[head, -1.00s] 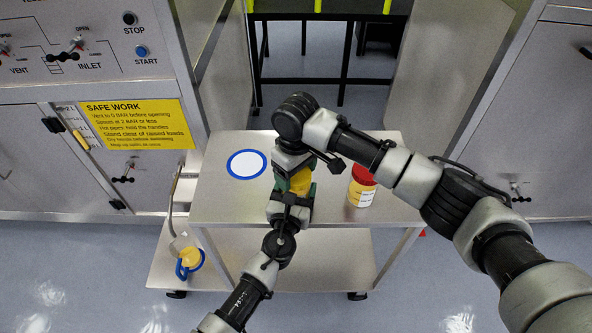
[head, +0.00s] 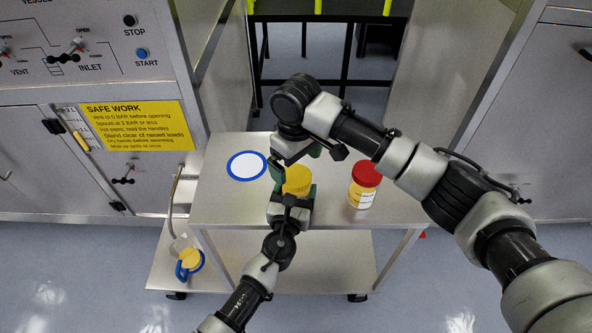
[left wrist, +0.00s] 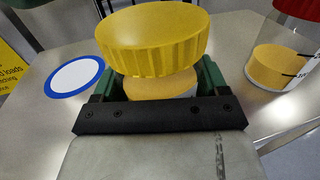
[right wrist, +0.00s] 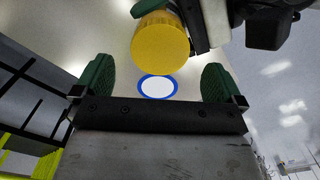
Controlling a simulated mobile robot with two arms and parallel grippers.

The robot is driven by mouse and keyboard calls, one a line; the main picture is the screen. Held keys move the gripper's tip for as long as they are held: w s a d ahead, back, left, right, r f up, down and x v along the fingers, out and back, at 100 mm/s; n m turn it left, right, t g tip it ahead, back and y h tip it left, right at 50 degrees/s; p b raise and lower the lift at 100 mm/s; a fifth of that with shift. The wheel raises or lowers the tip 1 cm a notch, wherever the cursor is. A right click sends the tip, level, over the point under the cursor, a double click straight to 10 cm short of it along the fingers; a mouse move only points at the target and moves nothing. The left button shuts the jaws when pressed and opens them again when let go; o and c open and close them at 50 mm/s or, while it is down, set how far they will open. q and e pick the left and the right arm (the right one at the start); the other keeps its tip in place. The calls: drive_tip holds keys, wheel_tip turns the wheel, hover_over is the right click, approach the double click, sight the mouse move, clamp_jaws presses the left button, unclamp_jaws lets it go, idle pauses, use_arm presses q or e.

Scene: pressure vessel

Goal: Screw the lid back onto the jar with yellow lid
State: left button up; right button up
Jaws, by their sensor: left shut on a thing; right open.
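The jar (left wrist: 160,88) with the yellow lid is held upright between the green fingers of my left gripper (head: 291,203), above the trolley top. The yellow lid (head: 298,180) rests on top of the jar; it also shows in the left wrist view (left wrist: 152,40) and the right wrist view (right wrist: 160,46). I cannot tell how tightly it is screwed. My right gripper (head: 302,157) is open and empty, just above and behind the lid in the head view. Its green fingers (right wrist: 156,85) are spread apart, and the lid shows beyond them.
A jar with a red lid (head: 364,184) stands on the steel trolley top (head: 225,207), right of the held jar. A white disc with a blue rim (head: 247,166) lies to the left. A blue and yellow item (head: 189,262) is on the lower shelf. Steel cabinets flank the trolley.

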wheel_tip(320, 180, up, 8)
idle(0.4)
use_arm(q)
drive_tip(key=o, duration=1.7)
drive_tip(key=v, duration=1)
drive_tip(key=shift+s, duration=0.4)
use_arm(e)
drive_tip(key=shift+f, duration=0.25)
